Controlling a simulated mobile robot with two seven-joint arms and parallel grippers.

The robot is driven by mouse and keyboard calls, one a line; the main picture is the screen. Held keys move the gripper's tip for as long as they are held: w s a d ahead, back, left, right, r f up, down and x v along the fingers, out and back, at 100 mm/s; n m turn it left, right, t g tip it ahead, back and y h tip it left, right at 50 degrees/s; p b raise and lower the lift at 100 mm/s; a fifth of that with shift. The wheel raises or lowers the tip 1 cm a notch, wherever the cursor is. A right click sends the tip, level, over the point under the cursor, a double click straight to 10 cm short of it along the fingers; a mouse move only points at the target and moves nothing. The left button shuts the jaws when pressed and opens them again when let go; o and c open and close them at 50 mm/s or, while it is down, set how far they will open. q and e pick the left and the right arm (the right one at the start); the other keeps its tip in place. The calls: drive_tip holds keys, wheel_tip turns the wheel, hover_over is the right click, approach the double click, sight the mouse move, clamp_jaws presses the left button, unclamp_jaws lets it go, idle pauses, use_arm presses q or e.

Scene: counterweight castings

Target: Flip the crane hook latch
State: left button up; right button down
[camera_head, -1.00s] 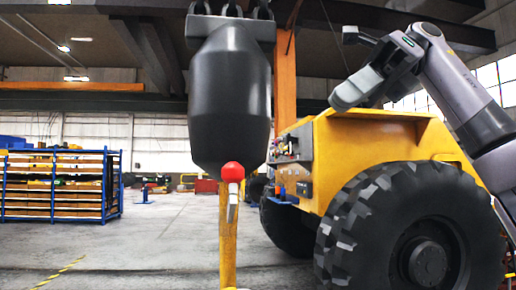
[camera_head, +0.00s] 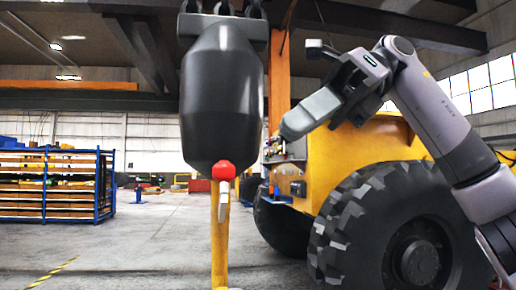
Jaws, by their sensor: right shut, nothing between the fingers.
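A large dark casting (camera_head: 222,95) hangs upright from a grey bar with several dark hooks or shackles (camera_head: 222,10) at the top edge. A red knob with a white lever (camera_head: 223,190) hanging down shows at the casting's lower end, in front of a yellow post (camera_head: 220,250). I cannot tell which part is the crane hook latch. My right gripper (camera_head: 287,131) is shut and empty. It points left and down, right of the casting and apart from it in the picture, higher than the red knob. My left gripper is out of view.
A yellow vehicle (camera_head: 345,150) with a big black tyre (camera_head: 390,230) stands at the right, behind my right arm. A small control panel (camera_head: 280,180) is on its left side. A blue rack (camera_head: 55,185) stands far left. The floor between is clear.

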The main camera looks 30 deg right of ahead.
sight(223, 190)
drive_tip(key=x, duration=0.7)
idle(0.3)
